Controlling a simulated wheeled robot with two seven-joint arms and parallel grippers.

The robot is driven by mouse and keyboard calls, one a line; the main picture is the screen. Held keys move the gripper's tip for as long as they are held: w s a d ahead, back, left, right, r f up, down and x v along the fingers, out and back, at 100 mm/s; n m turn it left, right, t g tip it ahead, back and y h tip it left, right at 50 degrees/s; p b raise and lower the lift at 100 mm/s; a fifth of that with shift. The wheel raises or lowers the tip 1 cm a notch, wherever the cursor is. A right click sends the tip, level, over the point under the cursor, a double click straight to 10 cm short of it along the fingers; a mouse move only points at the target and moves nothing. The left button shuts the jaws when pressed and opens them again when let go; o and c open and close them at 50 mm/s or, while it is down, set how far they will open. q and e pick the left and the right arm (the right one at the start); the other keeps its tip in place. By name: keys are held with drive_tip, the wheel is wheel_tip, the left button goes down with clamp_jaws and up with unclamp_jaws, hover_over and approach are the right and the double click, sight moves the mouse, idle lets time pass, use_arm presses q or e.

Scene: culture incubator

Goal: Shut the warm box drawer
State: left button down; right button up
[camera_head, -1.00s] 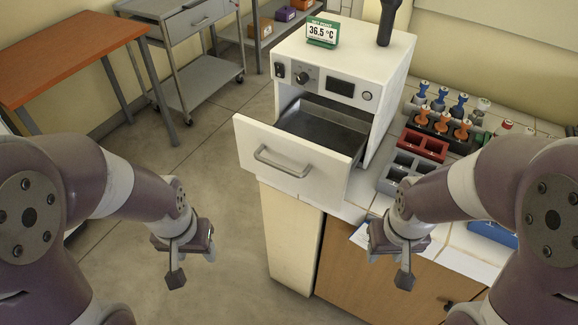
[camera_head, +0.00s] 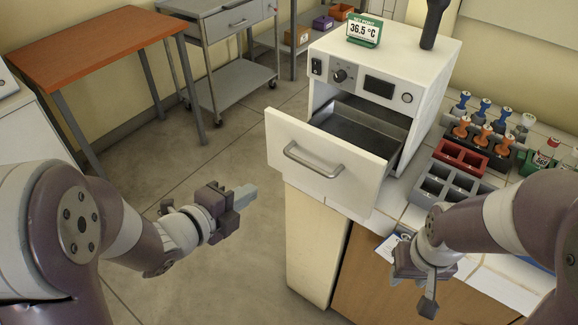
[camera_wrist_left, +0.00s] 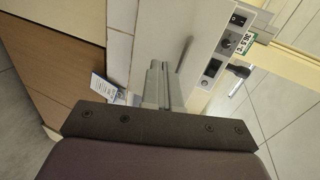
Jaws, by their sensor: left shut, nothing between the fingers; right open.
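The warm box (camera_head: 382,75) is a white cabinet on the counter, with a sign reading 36.5 °C on top. Its drawer (camera_head: 322,190) is pulled out, with a white front, a grey bar handle (camera_head: 312,160) and an empty dark metal tray (camera_head: 358,128). My left gripper (camera_head: 246,196) is shut and empty, to the left of the drawer front and apart from it, pointing right. In the left wrist view its fingers (camera_wrist_left: 158,84) are together, with the warm box beyond. My right gripper (camera_head: 428,300) is open, pointing down in front of the counter, below and right of the drawer.
A red rack (camera_head: 461,156), a grey rack (camera_head: 436,186) and several blue- and orange-topped items stand on the counter right of the warm box. An orange-topped table (camera_head: 95,45) and a grey trolley (camera_head: 225,82) stand behind left. The floor left of the drawer is clear.

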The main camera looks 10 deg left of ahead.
use_arm(q)
drive_tip(key=b, duration=0.1)
approach(290, 162)
drive_tip(key=w+d, duration=0.1)
drive_tip(key=d, duration=0.2)
drive_tip(key=shift+w+d+m+p, duration=0.15)
drive_tip(key=shift+w+d, duration=0.25)
drive_tip(key=shift+w, duration=0.45)
drive_tip(key=shift+w+d+m+p, duration=0.15)
drive_tip(key=shift+w+d, duration=0.3)
drive_tip(key=shift+w, duration=0.4)
use_arm(e)
drive_tip(key=shift+f, duration=0.2)
